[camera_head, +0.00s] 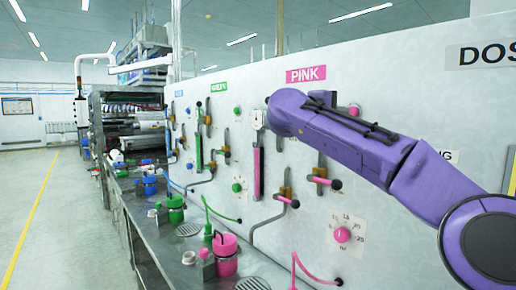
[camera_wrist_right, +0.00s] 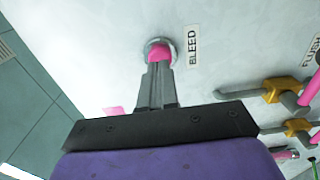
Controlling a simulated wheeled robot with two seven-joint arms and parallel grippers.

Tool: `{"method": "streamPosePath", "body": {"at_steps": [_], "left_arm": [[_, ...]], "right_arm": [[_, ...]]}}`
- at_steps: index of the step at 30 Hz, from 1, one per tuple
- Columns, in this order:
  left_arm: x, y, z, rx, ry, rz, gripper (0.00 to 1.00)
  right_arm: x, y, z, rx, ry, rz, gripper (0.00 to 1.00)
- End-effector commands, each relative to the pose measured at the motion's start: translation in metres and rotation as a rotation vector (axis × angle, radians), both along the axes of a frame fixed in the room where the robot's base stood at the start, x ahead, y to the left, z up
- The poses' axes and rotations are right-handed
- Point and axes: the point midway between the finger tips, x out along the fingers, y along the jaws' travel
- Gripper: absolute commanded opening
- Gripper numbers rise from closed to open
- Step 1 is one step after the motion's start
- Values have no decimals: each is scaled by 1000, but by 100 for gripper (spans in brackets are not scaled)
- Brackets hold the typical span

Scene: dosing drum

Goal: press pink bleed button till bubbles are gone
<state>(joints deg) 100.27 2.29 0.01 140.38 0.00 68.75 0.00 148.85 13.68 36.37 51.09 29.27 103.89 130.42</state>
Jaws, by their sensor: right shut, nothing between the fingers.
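The pink bleed button (camera_wrist_right: 157,50) sits in a round metal collar on the white panel, beside the BLEED label (camera_wrist_right: 192,46) in the right wrist view. My right gripper (camera_wrist_right: 157,70) is shut and empty. Its fingertips overlap the button's lower part in that view; I cannot tell whether they touch it or press it in. My left gripper is not in view.
Pink-handled valves (camera_head: 287,190) project from the panel near the PINK sign (camera_head: 306,75). A pink dial (camera_head: 342,234) is lower right. A pink pot (camera_head: 225,253) and a green pot (camera_head: 176,208) stand on the bench. The floor aisle (camera_head: 60,220) at left is clear.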

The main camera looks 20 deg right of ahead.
Motion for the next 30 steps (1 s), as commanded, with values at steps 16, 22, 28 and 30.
{"method": "streamPosePath", "body": {"at_steps": [16,22,28,30], "left_arm": [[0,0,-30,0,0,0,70],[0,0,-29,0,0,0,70],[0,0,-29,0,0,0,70],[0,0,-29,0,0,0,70]], "right_arm": [[-27,65,-1,-1,-1,1,0],[-27,66,0,0,-1,1,0],[-27,65,-1,0,-1,1,0],[-27,65,-1,0,-1,1,0]]}}
